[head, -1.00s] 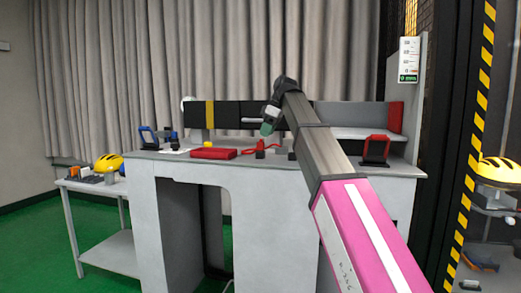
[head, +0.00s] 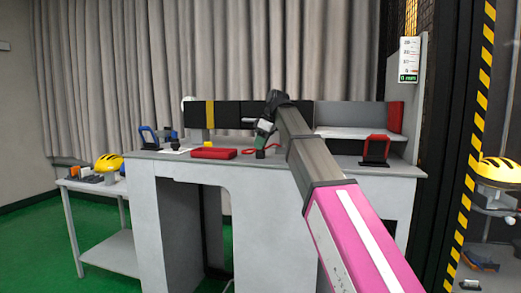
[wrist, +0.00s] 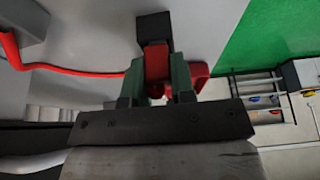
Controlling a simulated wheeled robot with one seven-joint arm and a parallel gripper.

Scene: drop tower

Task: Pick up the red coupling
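The red coupling (wrist: 157,62) is between the green fingers of my gripper (wrist: 158,80) in the wrist view, with a black block (wrist: 154,27) beyond it. The fingers lie close along both sides of it, but I cannot tell whether they press on it. In the head view my gripper (head: 262,143) is low at the bench top. It largely hides the coupling there.
The grey bench (head: 385,173) holds a red case (head: 213,153) left of my gripper and a red stand (head: 375,150) at right. A red cable (wrist: 70,71) runs to a grey block (wrist: 22,22). A side table (head: 85,188) stands at left.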

